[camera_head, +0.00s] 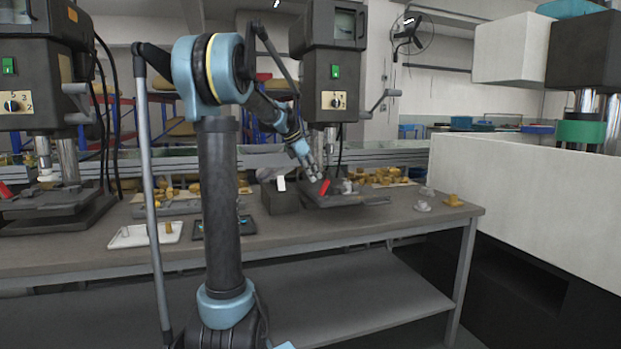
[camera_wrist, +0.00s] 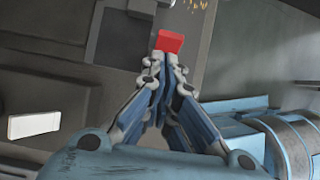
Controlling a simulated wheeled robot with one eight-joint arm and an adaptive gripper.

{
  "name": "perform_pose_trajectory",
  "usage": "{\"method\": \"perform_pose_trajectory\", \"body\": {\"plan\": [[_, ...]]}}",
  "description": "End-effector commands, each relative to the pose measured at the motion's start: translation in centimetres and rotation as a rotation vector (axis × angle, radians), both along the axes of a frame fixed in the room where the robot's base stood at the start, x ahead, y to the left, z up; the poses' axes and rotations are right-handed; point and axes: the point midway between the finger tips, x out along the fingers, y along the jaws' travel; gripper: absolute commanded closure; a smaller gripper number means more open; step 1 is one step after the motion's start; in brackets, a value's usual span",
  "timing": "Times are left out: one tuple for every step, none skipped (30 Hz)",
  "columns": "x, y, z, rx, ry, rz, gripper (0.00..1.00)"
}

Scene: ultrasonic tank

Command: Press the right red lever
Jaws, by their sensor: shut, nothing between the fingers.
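The right red lever (camera_head: 324,187) stands tilted on the base of the right machine (camera_head: 333,90), near the middle of the bench. In the wrist view the red lever (camera_wrist: 170,41) lies just beyond my fingertips. My gripper (camera_head: 314,176) is shut and empty, close to the lever on its left and upper side. In the wrist view my gripper (camera_wrist: 166,62) points at the lever, and I cannot tell if the tips touch it. Another red lever (camera_head: 5,190) is on the left machine (camera_head: 40,80) at the far left.
A dark block with a white piece (camera_head: 281,183) stands just left of the lever; the white piece also shows in the wrist view (camera_wrist: 34,125). A white tray (camera_head: 146,235) lies at the bench's front left. Several yellow parts lie behind. A white housing (camera_head: 520,190) stands at right.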

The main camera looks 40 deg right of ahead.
Motion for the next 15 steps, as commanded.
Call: {"method": "perform_pose_trajectory", "body": {"plan": [[0.0, 0.1, 0.0, 0.000, 0.000, 0.000, 1.00], [0.1, 0.2, 0.1, 0.000, 0.000, 0.000, 1.00], [0.1, 0.4, 0.2, 0.000, 0.000, 0.001, 1.00], [0.2, 0.6, 0.3, 0.000, 0.000, 0.001, 1.00], [0.3, 0.8, 0.4, 0.000, 0.001, 0.002, 1.00], [0.4, 1.2, 0.6, 0.000, 0.001, 0.003, 1.00], [0.5, 1.6, 0.8, 0.000, 0.001, 0.003, 1.00], [0.5, 2.0, 1.0, 0.000, 0.001, 0.003, 1.00], [0.7, 2.6, 1.3, 0.000, 0.001, 0.003, 1.00], [0.9, 3.1, 1.6, 0.000, 0.001, 0.003, 1.00], [1.0, 3.6, 1.9, 0.000, 0.001, 0.004, 1.00], [1.0, 3.8, 2.7, 0.000, 0.001, 0.003, 1.00], [1.1, 3.9, 3.3, 0.000, 0.001, 0.002, 1.00], [1.1, 4.1, 3.9, 0.000, 0.001, 0.002, 1.00], [1.2, 4.4, 4.7, 0.000, 0.001, 0.002, 1.00]]}}
